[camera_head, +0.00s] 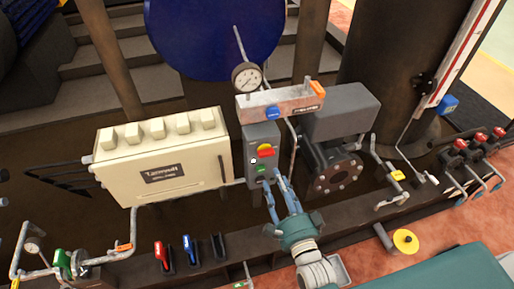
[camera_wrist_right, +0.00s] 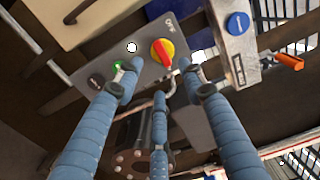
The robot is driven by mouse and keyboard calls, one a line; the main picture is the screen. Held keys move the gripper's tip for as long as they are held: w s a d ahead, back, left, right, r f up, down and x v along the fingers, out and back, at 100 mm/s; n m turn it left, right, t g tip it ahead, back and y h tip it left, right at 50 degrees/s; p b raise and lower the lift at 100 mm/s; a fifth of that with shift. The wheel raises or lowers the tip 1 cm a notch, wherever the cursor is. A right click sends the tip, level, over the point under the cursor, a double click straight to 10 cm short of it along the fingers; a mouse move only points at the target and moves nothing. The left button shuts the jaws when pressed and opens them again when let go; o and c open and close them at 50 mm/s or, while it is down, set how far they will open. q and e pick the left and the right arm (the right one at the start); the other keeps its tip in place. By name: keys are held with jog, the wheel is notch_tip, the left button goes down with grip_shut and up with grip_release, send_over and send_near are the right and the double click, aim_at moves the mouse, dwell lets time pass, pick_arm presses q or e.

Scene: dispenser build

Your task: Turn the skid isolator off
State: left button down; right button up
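The skid isolator looks to be the red handle on a yellow round base (camera_head: 266,150) on the front of a grey box (camera_head: 262,136). It also shows in the right wrist view (camera_wrist_right: 163,53), with the red handle lying across the yellow base. My right gripper (camera_head: 275,182) is at the lower part of the grey box, below the isolator. In the right wrist view its blue fingers (camera_wrist_right: 155,80) are spread, with nothing between them. The isolator lies just beyond the fingertips; I cannot tell whether they touch the box. My left gripper is not in view.
A white round button (camera_wrist_right: 132,47) and a green button (camera_wrist_right: 118,66) sit near the isolator. A cream cabinet (camera_head: 190,180) stands left of the box. A manifold with a blue knob (camera_head: 274,113) is above, and a grey flanged motor (camera_head: 341,112) is to the right.

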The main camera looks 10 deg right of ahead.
aim_at(266, 153)
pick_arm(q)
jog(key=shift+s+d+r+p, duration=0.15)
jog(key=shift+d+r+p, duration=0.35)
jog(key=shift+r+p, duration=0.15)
pick_arm(e)
jog(key=w, duration=1)
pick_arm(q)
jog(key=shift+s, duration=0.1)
pick_arm(e)
jog(key=shift+a, duration=0.1)
jog(key=shift+c, duration=0.5)
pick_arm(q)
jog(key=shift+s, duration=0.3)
pick_arm(e)
grip_shut()
